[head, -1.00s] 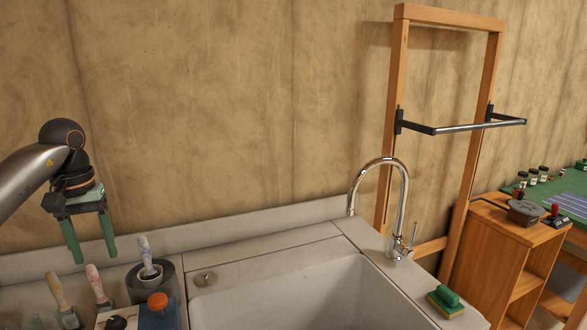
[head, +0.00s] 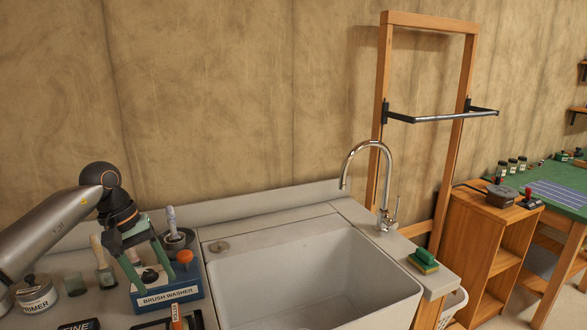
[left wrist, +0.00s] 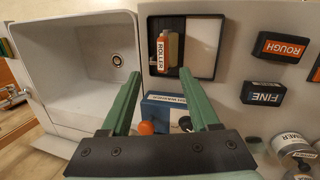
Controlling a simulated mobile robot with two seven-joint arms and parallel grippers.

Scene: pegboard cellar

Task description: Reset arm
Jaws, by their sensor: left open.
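My left gripper (head: 156,280) hangs over the counter left of the sink, fingers pointing down. Its green fingers are apart, with nothing held between them. In the head view it overlaps the blue brush washer box (head: 170,297), which has an orange knob (head: 184,257). In the left wrist view both fingers of the left gripper (left wrist: 160,74) are spread and empty. The brush washer box (left wrist: 160,108) shows partly between them, and a tray (left wrist: 214,48) with an item labelled ROLLER (left wrist: 164,53) lies beyond. My right gripper is in neither view.
The sink basin (head: 300,270) is empty, with a tall faucet (head: 387,205) behind it and a green sponge (head: 423,258) at its right. A primer jar (head: 36,297) and brushes (head: 104,270) crowd the left counter. Blocks marked ROUGH (left wrist: 282,46) and FINE (left wrist: 262,95) lie nearby.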

